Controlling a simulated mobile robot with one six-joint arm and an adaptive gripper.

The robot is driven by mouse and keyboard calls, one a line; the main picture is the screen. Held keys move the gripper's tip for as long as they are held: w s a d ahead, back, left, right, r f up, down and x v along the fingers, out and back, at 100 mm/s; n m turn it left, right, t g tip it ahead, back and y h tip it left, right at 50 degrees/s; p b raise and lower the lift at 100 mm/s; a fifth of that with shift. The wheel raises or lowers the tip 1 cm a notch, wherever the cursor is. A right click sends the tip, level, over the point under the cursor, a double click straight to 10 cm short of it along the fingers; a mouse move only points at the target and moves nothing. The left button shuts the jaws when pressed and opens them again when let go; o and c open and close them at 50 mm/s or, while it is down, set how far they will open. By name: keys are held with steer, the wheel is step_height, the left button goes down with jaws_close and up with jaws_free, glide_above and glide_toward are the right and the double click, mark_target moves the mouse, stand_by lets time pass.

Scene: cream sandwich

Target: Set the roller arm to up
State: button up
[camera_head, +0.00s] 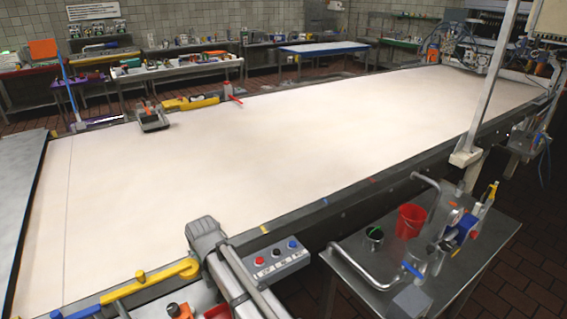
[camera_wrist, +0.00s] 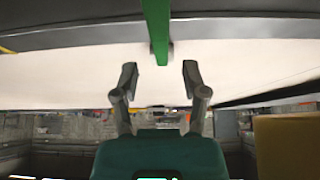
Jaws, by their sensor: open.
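My gripper (camera_wrist: 157,72) shows in the wrist view, with its two dark fingers spread apart and nothing between their tips. A green bar (camera_wrist: 156,28) comes down from the top edge and ends just beyond the gap between the fingertips, apart from both. I cannot tell whether this bar is the roller arm. In the head view, a yellow bar (camera_head: 150,283) with a blue end lies at the near left edge of the belt. A red lever (camera_head: 233,93) sits on the far edge.
A wide cream-coloured belt (camera_head: 300,130) fills the middle and is bare. A button box (camera_head: 276,259) stands at its near edge. A metal side table (camera_head: 352,262) with a red bucket (camera_head: 410,221) stands at right. A pale post (camera_head: 487,90) rises at the right.

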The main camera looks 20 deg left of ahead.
steer(key=w+d, duration=0.2)
steer(key=d, duration=0.3)
steer(key=w+d+m+h, duration=0.1)
steer(key=w+d, duration=0.1)
steer(key=d, duration=0.3)
steer(key=w+d+f+m, duration=0.1)
steer(key=w+d, duration=0.1)
steer(key=d, duration=0.3)
steer(key=shift+w+d+h, duration=0.3)
steer(key=shift+d+h, duration=0.1)
steer(key=d+f+m+g+h, duration=0.15)
steer(key=d+m, duration=0.35)
steer(key=d, duration=2.6)
steer(key=s+d+m, duration=0.1)
steer(key=d, duration=0.3)
steer(key=s+d+m+g+h, duration=0.1)
steer(key=s+d, duration=0.1)
steer(key=d, duration=0.3)
steer(key=s+d+m+g, duration=0.1)
steer(key=s+d, duration=0.1)
steer(key=d, duration=0.2)
steer(key=shift+s+d+g, duration=0.2)
steer(key=shift+d+g, duration=0.05)
steer(key=shift+d, duration=0.1)
steer(key=shift+a, duration=0.2)
